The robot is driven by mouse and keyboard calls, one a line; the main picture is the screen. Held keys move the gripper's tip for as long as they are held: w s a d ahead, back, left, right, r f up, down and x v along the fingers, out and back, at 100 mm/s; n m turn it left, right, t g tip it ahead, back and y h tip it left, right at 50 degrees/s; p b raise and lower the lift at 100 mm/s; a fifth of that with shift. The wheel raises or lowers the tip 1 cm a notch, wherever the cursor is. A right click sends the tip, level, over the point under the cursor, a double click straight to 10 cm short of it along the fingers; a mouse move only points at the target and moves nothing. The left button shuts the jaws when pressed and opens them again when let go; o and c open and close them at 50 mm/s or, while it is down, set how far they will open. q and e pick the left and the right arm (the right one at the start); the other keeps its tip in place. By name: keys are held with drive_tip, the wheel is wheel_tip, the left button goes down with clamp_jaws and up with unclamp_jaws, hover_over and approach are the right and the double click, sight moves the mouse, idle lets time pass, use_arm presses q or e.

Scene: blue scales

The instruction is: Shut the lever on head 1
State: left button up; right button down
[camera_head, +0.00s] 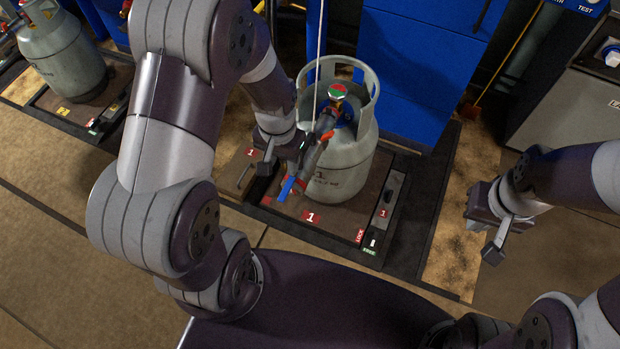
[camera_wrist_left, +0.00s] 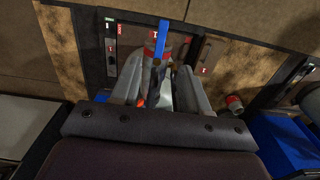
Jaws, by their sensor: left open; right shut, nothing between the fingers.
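The filling head (camera_head: 322,138), a dark body with red parts, sits at the valve of a grey gas cylinder (camera_head: 345,165) on the scale marked 1 (camera_head: 335,213). A blue lever (camera_head: 287,188) sticks out from the head toward the front left. My left gripper (camera_head: 288,163) is open beside the head, close to the lever. In the left wrist view the blue lever (camera_wrist_left: 161,42) shows between and beyond the two fingers (camera_wrist_left: 160,88); contact cannot be told. My right gripper (camera_head: 491,246) is shut and empty, well to the right of the scale.
A thin hose (camera_head: 319,45) hangs down to the head. A blue cabinet (camera_head: 405,70) stands behind the cylinder. A second grey cylinder (camera_head: 62,55) stands on another scale at the upper left. A grey unit (camera_head: 580,110) stands at the right. The floor in front is clear.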

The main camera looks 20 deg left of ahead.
sight(285, 192)
use_arm(q)
drive_tip(key=f+b, duration=0.2)
drive_tip(key=f, duration=0.4)
drive_tip(key=f+b, duration=0.2)
drive_tip(key=f, duration=0.4)
drive_tip(key=shift+s+a+f, duration=0.15)
drive_tip(key=shift+a+f, duration=0.05)
clamp_jaws()
